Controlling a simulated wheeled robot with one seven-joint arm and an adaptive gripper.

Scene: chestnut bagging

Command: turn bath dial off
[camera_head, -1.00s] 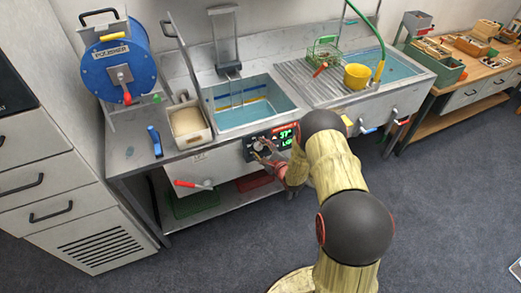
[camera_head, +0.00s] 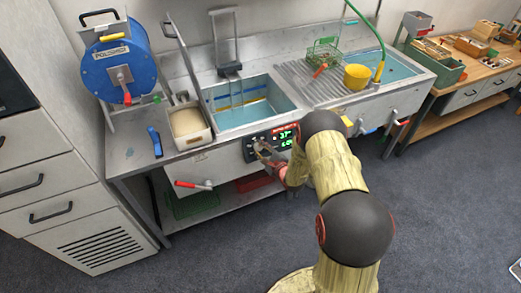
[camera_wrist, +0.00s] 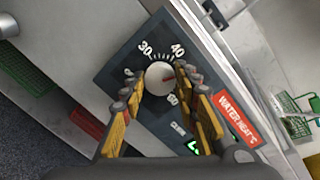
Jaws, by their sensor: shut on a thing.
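The bath dial (camera_wrist: 160,78) is a pale round knob on a dark control panel (camera_wrist: 128,70) at the front of the sink.
The water-filled bath (camera_head: 245,117) is behind the panel. A red-handled lever (camera_head: 193,185) sticks out at the left of the front. Trays stand on the shelf below. A beige-filled container (camera_head: 188,125) and a blue-handled tool (camera_head: 155,142) lie on the worktop.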

